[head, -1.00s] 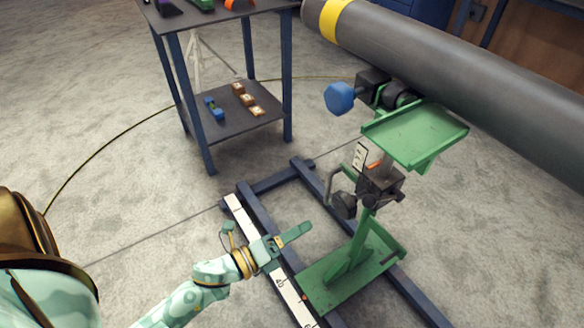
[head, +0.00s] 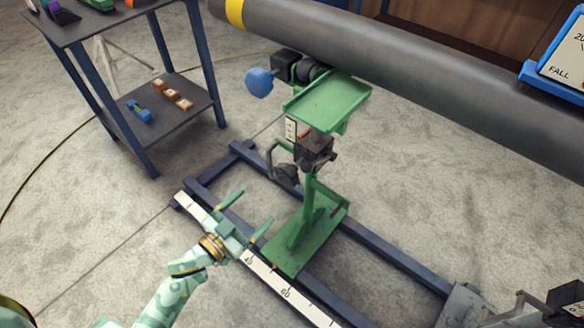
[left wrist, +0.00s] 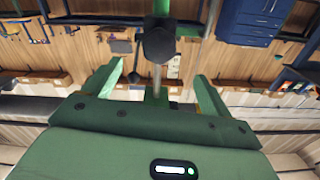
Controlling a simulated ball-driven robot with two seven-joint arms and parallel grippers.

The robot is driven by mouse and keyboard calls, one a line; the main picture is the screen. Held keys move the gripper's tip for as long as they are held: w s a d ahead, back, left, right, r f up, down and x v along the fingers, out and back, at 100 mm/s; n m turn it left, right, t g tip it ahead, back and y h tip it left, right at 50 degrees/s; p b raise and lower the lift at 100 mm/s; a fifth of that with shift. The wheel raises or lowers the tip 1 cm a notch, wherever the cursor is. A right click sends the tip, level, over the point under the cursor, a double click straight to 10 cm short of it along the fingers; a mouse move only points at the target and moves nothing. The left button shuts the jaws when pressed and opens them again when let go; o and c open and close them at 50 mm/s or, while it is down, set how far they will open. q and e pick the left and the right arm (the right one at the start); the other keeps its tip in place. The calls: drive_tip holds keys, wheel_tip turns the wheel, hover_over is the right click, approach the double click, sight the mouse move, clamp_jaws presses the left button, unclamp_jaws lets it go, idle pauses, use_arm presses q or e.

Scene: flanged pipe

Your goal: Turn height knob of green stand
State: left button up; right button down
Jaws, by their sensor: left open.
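The green stand (head: 312,205) stands on the blue floor rails, its flat green top beside the grey pipe. A dark knob (head: 287,174) sits on the left side of its dark clamp block (head: 314,150), below a crank-like handle (head: 275,155). My left gripper (head: 257,206) is open and empty, lower left of the knob and apart from it, with its fingers pointing toward the stand. In the left wrist view, a dark faceted knob (left wrist: 159,44) shows beyond and between the open fingers, in front of a green post. My right gripper is not in view.
The grey pipe (head: 400,70) runs across above the stand. A blue knob (head: 258,82) juts left near the stand's top. A white ruler strip (head: 262,272) lies along the near rail (head: 215,207). A shelf table (head: 175,118) stands at left. Floor left of the rails is clear.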

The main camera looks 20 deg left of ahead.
sight(283, 181)
use_arm(q)
drive_tip(key=shift+n, duration=0.5)
drive_tip(key=b+x, duration=0.2)
drive_tip(key=x, duration=0.3)
drive_tip(key=b+x, duration=0.1)
drive_tip(key=x, duration=0.5)
drive_tip(key=shift+f+b, duration=0.25)
drive_tip(key=shift+b, duration=0.15)
drive_tip(key=b+x, duration=0.1)
drive_tip(key=x, duration=0.3)
drive_tip(key=shift+w+d+r, duration=0.1)
drive_tip(key=shift+w+r, duration=0.05)
drive_tip(key=shift+w, duration=0.15)
drive_tip(key=shift+w+d+r, duration=0.1)
drive_tip(key=shift+w+d, duration=0.05)
drive_tip(key=shift+w, duration=0.2)
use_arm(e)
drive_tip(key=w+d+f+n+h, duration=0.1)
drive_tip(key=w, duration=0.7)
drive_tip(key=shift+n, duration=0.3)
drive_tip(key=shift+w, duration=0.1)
use_arm(q)
drive_tip(key=c, duration=1)
